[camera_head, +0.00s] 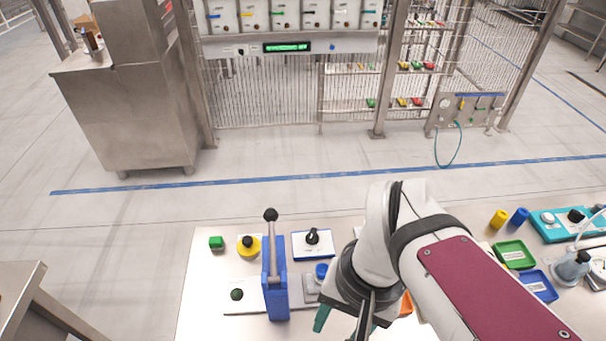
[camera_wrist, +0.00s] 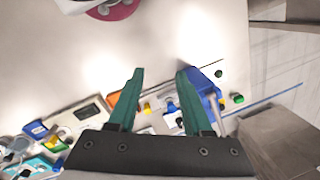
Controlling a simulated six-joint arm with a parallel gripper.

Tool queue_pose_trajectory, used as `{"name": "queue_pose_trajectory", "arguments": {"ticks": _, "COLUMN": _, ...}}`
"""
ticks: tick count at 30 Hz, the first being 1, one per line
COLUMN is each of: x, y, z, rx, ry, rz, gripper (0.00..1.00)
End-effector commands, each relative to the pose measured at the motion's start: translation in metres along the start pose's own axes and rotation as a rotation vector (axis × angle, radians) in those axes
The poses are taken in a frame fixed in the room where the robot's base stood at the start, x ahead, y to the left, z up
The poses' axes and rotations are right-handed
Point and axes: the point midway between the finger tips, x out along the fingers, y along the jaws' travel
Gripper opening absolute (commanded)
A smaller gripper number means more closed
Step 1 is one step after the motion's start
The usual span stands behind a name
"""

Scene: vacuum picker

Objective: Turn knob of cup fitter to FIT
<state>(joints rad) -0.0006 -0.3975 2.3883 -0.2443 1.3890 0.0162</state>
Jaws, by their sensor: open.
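A blue lever press (camera_head: 275,285) with a black ball on its upright lever stands near the middle of the table. Behind it to the right lies a white panel with a blue edge, bearing a black rotary knob (camera_head: 312,236). I cannot read any FIT mark or tell which unit is the cup fitter. My gripper (camera_wrist: 160,75) is open with green fingers and nothing between the tips. In the head view it is to the right of the press, partly hidden by my arm. In the wrist view the blue press (camera_wrist: 208,90) shows beside the right finger.
Green (camera_head: 514,254) and blue (camera_head: 538,286) trays and a teal panel (camera_head: 562,226) are at right. A steel cabinet (camera_head: 135,115) stands beyond.

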Motion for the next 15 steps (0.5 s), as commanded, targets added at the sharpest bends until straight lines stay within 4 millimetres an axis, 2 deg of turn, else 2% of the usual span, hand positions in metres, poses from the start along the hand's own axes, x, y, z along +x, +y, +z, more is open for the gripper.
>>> {"name": "queue_pose_trajectory", "arguments": {"ticks": 1, "x": -0.009, "y": -0.017, "z": -0.033, "rx": -0.010, "ry": 0.001, "rz": 0.017, "gripper": 0.50}}
{"name": "queue_pose_trajectory", "arguments": {"ticks": 2, "x": -0.014, "y": -0.029, "z": -0.058, "rx": -0.017, "ry": 0.006, "rz": 0.027, "gripper": 0.50}}
{"name": "queue_pose_trajectory", "arguments": {"ticks": 3, "x": -0.017, "y": -0.045, "z": -0.092, "rx": -0.027, "ry": 0.014, "rz": 0.042, "gripper": 0.50}}
{"name": "queue_pose_trajectory", "arguments": {"ticks": 4, "x": -0.016, "y": -0.057, "z": -0.117, "rx": -0.033, "ry": 0.020, "rz": 0.052, "gripper": 0.50}}
{"name": "queue_pose_trajectory", "arguments": {"ticks": 6, "x": -0.006, "y": -0.083, "z": -0.171, "rx": -0.048, "ry": 0.035, "rz": 0.074, "gripper": 0.50}}
{"name": "queue_pose_trajectory", "arguments": {"ticks": 9, "x": 0.018, "y": -0.110, "z": -0.230, "rx": -0.064, "ry": 0.055, "rz": 0.099, "gripper": 0.50}}
{"name": "queue_pose_trajectory", "arguments": {"ticks": 12, "x": 0.038, "y": -0.124, "z": -0.262, "rx": -0.073, "ry": 0.069, "rz": 0.113, "gripper": 0.50}}
{"name": "queue_pose_trajectory", "arguments": {"ticks": 15, "x": 0.049, "y": -0.129, "z": -0.275, "rx": -0.078, "ry": 0.075, "rz": 0.119, "gripper": 0.50}}
